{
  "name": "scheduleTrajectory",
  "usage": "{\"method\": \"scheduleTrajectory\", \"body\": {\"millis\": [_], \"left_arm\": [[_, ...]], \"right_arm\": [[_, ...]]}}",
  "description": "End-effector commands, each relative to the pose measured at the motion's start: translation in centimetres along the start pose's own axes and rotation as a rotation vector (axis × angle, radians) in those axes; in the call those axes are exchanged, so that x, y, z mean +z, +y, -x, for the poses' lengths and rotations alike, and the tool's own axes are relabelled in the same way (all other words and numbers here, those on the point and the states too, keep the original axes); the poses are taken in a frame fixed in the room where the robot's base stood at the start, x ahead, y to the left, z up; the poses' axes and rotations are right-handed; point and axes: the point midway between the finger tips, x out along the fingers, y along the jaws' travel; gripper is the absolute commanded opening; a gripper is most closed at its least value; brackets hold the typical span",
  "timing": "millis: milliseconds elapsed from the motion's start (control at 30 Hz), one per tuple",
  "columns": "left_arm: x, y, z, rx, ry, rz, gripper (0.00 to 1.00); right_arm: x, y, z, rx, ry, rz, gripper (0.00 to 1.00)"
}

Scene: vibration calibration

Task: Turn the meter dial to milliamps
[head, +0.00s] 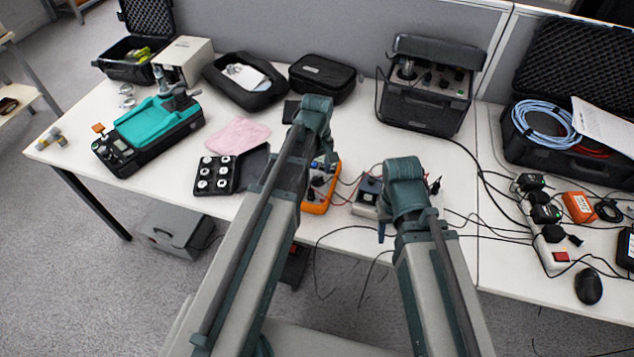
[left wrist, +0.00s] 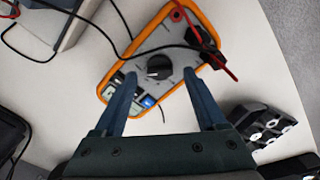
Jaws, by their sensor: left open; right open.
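The meter (head: 320,190) is a grey instrument in an orange case on the table, partly hidden behind my left arm in the head view. In the left wrist view its black round dial (left wrist: 158,67) shows near the middle of the face. My left gripper (left wrist: 160,74) is open, its two fingers pointing at the meter on either side of the dial, with a gap to it. I cannot tell whether the fingertips touch the face. My right gripper (head: 405,180) is open to the right of the meter, mostly hidden by its own arm.
Red and black leads run from the meter to a small grey box (head: 366,190) beside it. A black tray of round weights (head: 216,175) and a pink cloth (head: 238,136) lie to the left. Cables, a power strip (head: 545,240) and a mouse (head: 588,287) lie at right.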

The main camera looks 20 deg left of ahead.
Motion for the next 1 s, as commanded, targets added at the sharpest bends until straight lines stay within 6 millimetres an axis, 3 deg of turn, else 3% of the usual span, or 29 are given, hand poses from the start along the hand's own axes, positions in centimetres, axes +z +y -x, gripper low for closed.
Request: {"method": "scheduleTrajectory", "body": {"millis": [100,433,833,1000], "left_arm": [[0.00,0.00,-1.34,0.000,0.000,0.000,0.74],[0.00,-0.01,-1.33,0.000,0.000,0.000,0.74],[0.00,0.00,-1.34,0.000,0.000,0.000,0.02],[0.00,0.00,-1.34,0.000,0.000,-0.002,0.00]], "right_arm": [[-0.08,-0.13,-1.33,0.000,0.000,0.000,0.50],[-0.08,-0.13,-1.32,0.000,0.000,0.000,0.50],[-0.08,-0.13,-1.33,0.000,0.000,0.000,0.50],[-0.08,-0.13,-1.33,0.000,0.000,0.000,0.50]]}}
